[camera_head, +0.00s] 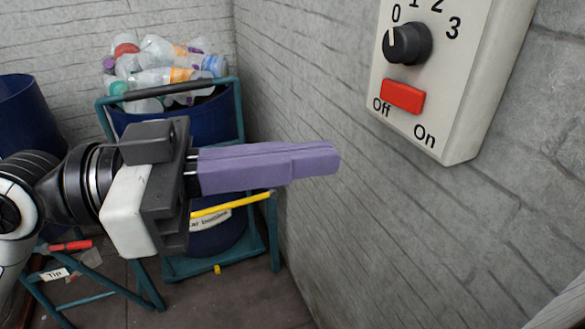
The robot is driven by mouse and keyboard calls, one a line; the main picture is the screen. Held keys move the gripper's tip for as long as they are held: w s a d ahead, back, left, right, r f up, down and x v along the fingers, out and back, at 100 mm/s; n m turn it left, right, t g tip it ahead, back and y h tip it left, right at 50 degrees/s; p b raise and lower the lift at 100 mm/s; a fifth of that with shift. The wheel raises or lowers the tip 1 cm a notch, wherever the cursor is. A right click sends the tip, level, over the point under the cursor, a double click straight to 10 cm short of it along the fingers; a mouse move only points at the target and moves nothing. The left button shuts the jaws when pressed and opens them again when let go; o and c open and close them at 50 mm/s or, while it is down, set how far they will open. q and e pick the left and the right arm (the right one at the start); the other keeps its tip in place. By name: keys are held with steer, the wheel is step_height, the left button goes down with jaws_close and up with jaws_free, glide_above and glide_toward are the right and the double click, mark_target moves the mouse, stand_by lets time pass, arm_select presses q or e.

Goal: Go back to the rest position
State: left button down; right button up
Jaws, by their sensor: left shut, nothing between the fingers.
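My left gripper (325,160) comes in from the left with its purple fingers pointing right. The fingers are closed together and nothing shows between them. It is in mid-air, left of and lower in the picture than the control box (455,105) on the wall, and apart from it. The box has a dark knob (407,44) with its white mark at 0. Below the knob is a red switch (403,96) between the words Off and On. My right gripper is not in view.
Behind my left arm, a blue barrel (218,125) full of plastic bottles (160,75) stands in a teal frame (238,105). Another blue barrel (22,110) is at the left edge. A grey brick wall (400,220) runs along the right. Some dark floor (240,305) is clear.

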arm_select(q)
steer(key=shift+s+a, duration=0.25)
steer(key=shift+a, duration=0.1)
steer(key=w+a+f+n+t+y, duration=0.2)
steer(key=w+f+n+t, duration=0.15)
steer(key=f, duration=0.55)
steer(key=w+a+f+n+t+y, duration=0.25)
steer(key=w+f+n, duration=0.2)
steer(key=f, duration=0.35)
steer(key=w+a+f+n+t+y, duration=0.2)
steer(key=w+f+n+t, duration=0.15)
steer(key=f, duration=0.55)
steer(key=s+a+f+n+y, duration=0.1)
steer(key=s+a+f+y, duration=0.2)
steer(key=f, duration=0.5)
steer(key=s+a+f+n+y, duration=0.2)
steer(key=a+f, duration=0.2)
steer(key=f, duration=0.5)
steer(key=s+a+f+g+y, duration=0.3)
steer(key=s+a+f, duration=0.1)
steer(key=s+f, duration=0.7)
steer(key=shift+s+a+f+y, duration=0.3)
steer(key=shift+s+y, duration=0.05)
steer(key=shift+s, duration=0.3)
steer(key=shift+a, duration=0.1)
